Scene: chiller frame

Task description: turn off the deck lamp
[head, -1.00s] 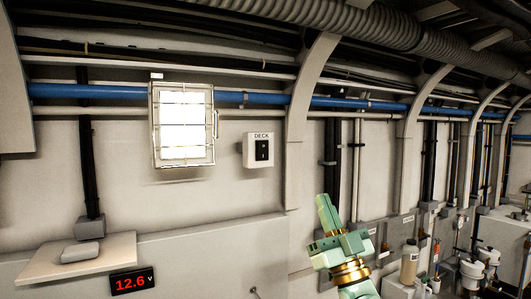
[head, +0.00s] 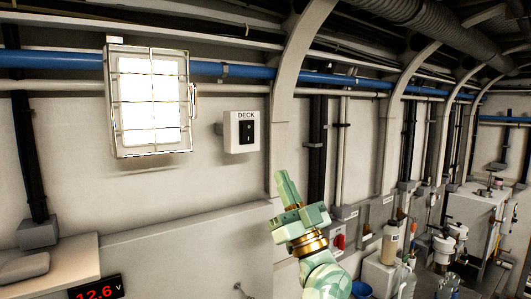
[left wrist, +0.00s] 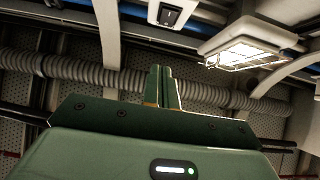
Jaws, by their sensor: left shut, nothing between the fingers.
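The deck lamp (head: 150,103) is a caged rectangular light on the wall at the upper left of the head view, glowing bright white. It also shows lit in the left wrist view (left wrist: 240,46). A white switch box labelled DECK (head: 241,131), with a black rocker (head: 246,132), is on the wall to the right of the lamp. The switch also shows at the top of the left wrist view (left wrist: 170,14). My left gripper (head: 281,178) is green, shut and empty, pointing up, below and right of the switch box and apart from it. My right gripper is out of view.
A blue pipe (head: 260,72) and other pipes run along the wall above the switch. A pale shelf (head: 65,265) and a red 12.6 V display (head: 96,290) are at the lower left. Bottles and valves (head: 445,240) crowd the lower right. The wall around the switch is clear.

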